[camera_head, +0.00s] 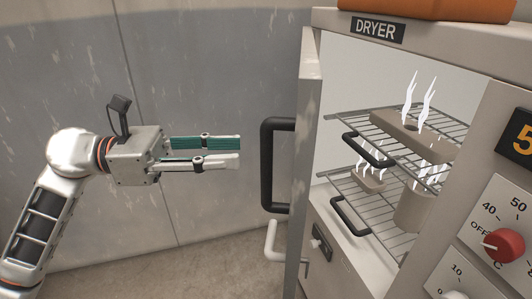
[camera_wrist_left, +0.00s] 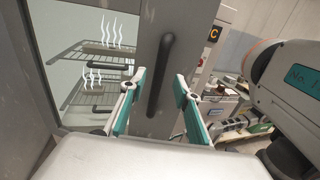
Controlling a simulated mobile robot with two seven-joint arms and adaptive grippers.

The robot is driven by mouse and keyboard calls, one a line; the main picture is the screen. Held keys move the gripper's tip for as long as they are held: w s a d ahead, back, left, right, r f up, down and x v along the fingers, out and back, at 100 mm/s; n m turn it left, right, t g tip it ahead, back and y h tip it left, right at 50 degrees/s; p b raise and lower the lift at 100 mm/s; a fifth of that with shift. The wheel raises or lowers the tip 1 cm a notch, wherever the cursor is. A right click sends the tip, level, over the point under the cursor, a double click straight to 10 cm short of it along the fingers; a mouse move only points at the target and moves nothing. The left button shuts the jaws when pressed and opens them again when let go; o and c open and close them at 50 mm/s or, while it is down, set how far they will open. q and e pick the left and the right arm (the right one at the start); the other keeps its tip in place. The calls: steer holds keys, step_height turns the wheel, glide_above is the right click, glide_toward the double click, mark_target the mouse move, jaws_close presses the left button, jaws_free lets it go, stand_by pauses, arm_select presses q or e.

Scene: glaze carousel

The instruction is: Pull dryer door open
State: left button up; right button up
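The dryer (camera_head: 440,50) stands at the right with its inside exposed. Its grey door (camera_head: 309,90) is swung out and seen nearly edge-on. The black door handle (camera_head: 267,165) sticks out on the door's left side. My left gripper (camera_head: 238,151) is open and empty, its teal-padded fingers pointing at the handle from the left with a small gap. In the left wrist view the handle (camera_wrist_left: 163,70) appears between the two spread fingers (camera_wrist_left: 157,98), beyond their tips. My right gripper is not in view.
Wire racks (camera_head: 385,205) inside hold steaming clay pieces (camera_head: 398,125) and have black handles. A white hook-shaped piece (camera_head: 271,242) sits below the door handle. A red knob (camera_head: 505,245) is on the dryer's right panel. The floor (camera_head: 200,265) left of the door looks clear.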

mark_target(266, 150)
arm_select(q)
steer(key=d, duration=0.3)
steer(key=d+p, duration=0.1)
steer(key=d, duration=0.3)
steer(key=shift+w+d+r, duration=0.1)
steer(key=shift+w+d, duration=0.1)
jaws_close()
